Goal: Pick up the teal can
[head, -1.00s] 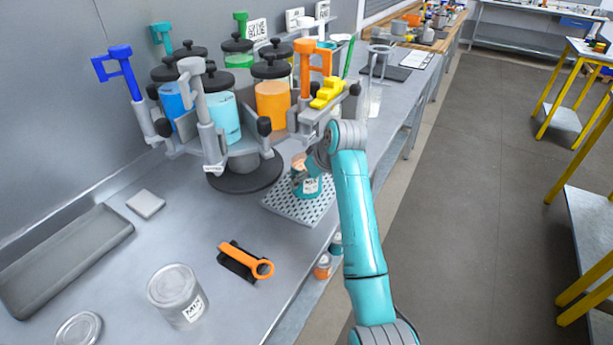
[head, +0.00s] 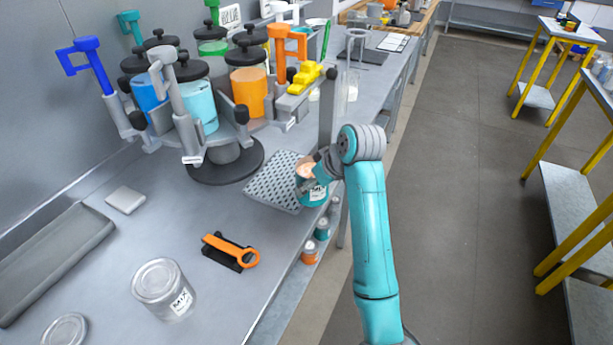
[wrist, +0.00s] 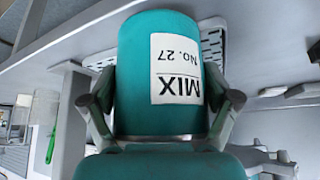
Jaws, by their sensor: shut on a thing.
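The teal can (head: 316,197) is at the bench's right edge in the head view, beside the perforated tray (head: 262,190). In the wrist view the teal can (wrist: 143,80) fills the middle, with a white label reading "MIX No. 27" upside down. My gripper (wrist: 158,125) has one finger on each side of the can and is shut on it. In the head view my gripper (head: 322,165) is partly hidden by my arm and the can. The can appears clear of the tray, near the bench edge.
A carousel of coloured jars (head: 198,110) with upright handles stands left of the can. An orange-handled tool (head: 232,251) and a grey MIX can (head: 163,288) are nearer. Small cans (head: 322,229) sit below the bench edge.

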